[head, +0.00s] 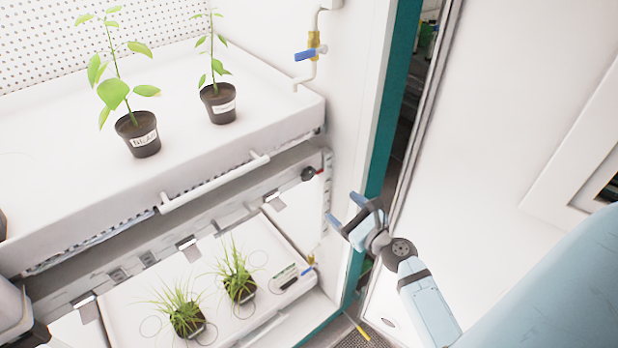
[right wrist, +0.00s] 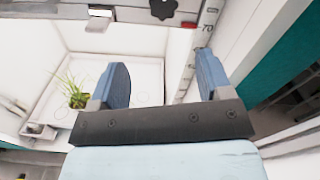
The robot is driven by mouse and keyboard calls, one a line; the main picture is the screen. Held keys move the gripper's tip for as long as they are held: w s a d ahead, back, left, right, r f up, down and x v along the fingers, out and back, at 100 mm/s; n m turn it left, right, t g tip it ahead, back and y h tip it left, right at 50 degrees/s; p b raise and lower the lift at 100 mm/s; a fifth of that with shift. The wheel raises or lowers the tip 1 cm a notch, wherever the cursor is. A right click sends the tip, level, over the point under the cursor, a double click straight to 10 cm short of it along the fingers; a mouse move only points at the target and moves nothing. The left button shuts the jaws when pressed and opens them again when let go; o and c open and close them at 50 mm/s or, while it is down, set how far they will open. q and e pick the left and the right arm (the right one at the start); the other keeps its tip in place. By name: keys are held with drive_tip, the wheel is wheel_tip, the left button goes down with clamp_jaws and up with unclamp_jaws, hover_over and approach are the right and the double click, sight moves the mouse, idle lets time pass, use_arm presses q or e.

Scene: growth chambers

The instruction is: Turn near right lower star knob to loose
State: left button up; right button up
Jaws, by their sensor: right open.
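The near right lower star knob (head: 308,173) is black. It sits at the right end of the grey rail under the upper shelf, beside a small red mark. In the right wrist view the star knob (right wrist: 163,9) shows at the top edge, partly cut off, with lobes visible. My right gripper (head: 345,210) is open and empty, below and to the right of the knob and apart from it. In the right wrist view its two blue fingers (right wrist: 163,68) stand wide apart, with the knob beyond them. My left gripper is not in view.
The upper shelf (head: 60,195) holds potted plants and has a white front handle (head: 215,182). A lower tray (head: 262,322) holds two grassy pots (head: 240,288). A scaled upright post (head: 327,200) stands right of the knob. A blue-handled valve (head: 310,54) is on the wall above.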

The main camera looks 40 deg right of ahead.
sight(310, 176)
drive_tip(key=shift+m, duration=0.4)
drive_tip(key=w+p, duration=0.1)
drive_tip(key=w, duration=0.7)
drive_tip(key=w+p, duration=0.1)
drive_tip(key=w, duration=0.3)
drive_tip(key=shift+w+a+r+p, duration=0.1)
drive_tip(key=shift+a+r+p, duration=0.1)
drive_tip(key=shift+a+p, duration=0.1)
drive_tip(key=shift+w, duration=0.8)
drive_tip(key=shift+c, duration=0.2)
drive_tip(key=c, duration=0.9)
